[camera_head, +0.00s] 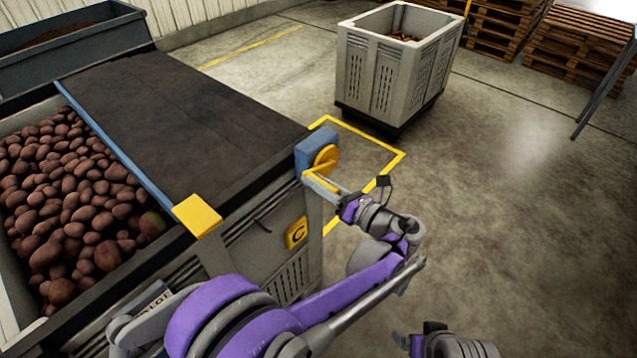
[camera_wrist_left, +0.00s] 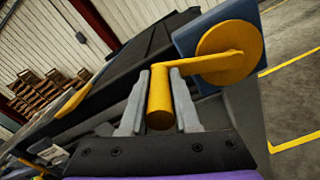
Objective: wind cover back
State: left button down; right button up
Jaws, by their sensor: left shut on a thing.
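A black cover (camera_head: 175,115) lies over the right part of a grey bin of potatoes. A blue bar with a yellow end block (camera_head: 197,215) runs along the cover's left edge. Potatoes (camera_head: 60,200) show uncovered to the left of the bar. A yellow crank with a round hub (camera_head: 327,157) sits on a blue housing at the bin's right corner. My left gripper (camera_head: 312,178) is at the crank. In the left wrist view its jaws are shut on the yellow crank handle (camera_wrist_left: 160,95), one finger on each side. My right gripper (camera_head: 415,345) shows only partly at the bottom edge.
A pale slatted crate (camera_head: 385,75) stands on a dark base beyond the bin. Yellow floor lines (camera_head: 385,150) mark the ground beside the bin. Wooden pallets (camera_head: 580,45) are stacked at the back right. The floor at right is clear.

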pick_arm(q)
jog(key=c, duration=0.7)
grip_release()
jog(key=shift+o, duration=0.2)
pick_arm(e)
jog(key=shift+s+d, duration=0.1)
